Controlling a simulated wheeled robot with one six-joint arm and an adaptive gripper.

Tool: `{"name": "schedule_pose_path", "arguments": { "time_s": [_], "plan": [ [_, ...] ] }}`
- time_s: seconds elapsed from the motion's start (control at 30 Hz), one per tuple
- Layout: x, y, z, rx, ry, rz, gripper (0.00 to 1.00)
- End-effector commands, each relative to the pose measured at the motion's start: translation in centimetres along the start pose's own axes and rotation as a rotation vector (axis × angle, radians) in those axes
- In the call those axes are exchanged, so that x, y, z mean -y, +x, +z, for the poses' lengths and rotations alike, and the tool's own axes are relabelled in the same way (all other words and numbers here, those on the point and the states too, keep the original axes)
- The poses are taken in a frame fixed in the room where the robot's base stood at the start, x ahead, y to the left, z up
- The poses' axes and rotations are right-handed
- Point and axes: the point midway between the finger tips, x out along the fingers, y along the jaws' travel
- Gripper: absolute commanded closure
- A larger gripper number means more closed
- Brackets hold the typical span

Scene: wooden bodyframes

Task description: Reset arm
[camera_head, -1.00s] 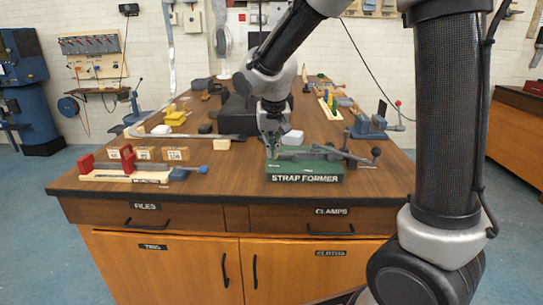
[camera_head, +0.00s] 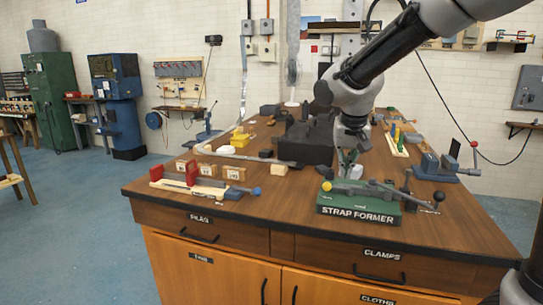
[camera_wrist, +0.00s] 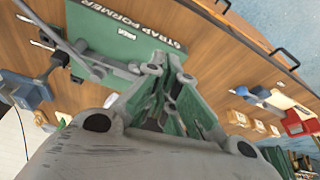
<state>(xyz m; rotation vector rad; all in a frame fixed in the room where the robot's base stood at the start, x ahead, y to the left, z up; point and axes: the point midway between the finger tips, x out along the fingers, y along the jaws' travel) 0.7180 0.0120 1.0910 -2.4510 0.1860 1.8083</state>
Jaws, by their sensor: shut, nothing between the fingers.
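My arm reaches in from the upper right in the head view. My gripper (camera_head: 348,165) points down over the workbench, just behind the green strap former (camera_head: 358,206). The strap former stands at the front of the bench, with a grey lever across its top. It also shows in the wrist view (camera_wrist: 110,28), at the upper left beyond the fingers. My gripper (camera_wrist: 165,72) is shut there with nothing between the fingers. The exact gap between the fingertips and the strap former cannot be told.
The wooden workbench (camera_head: 255,205) has a red-ended clamp fixture (camera_head: 192,178), wooden blocks (camera_head: 234,173) and a bent metal strip at left. A black box (camera_head: 308,145) stands behind my gripper. A blue vise (camera_head: 440,166) sits at the right edge. Floor at left is open.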

Motion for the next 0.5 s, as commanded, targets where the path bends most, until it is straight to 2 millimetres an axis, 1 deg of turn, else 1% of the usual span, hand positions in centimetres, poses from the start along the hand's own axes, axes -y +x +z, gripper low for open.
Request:
{"name": "schedule_pose_path", "arguments": {
  "time_s": [0.07,0.17,0.27,0.4,0.5],
  "plan": [
    [0.0,0.0,0.0,0.0,-0.006,0.0,1.0],
    [-0.1,0.0,0.2,0.007,-0.067,0.005,1.0],
    [-0.4,0.3,0.9,0.029,-0.123,0.011,1.0],
    [-1.2,1.0,3.0,0.084,-0.212,0.021,1.0],
    [-2.5,0.7,5.0,0.119,-0.28,0.02,1.0]
  ]
}}
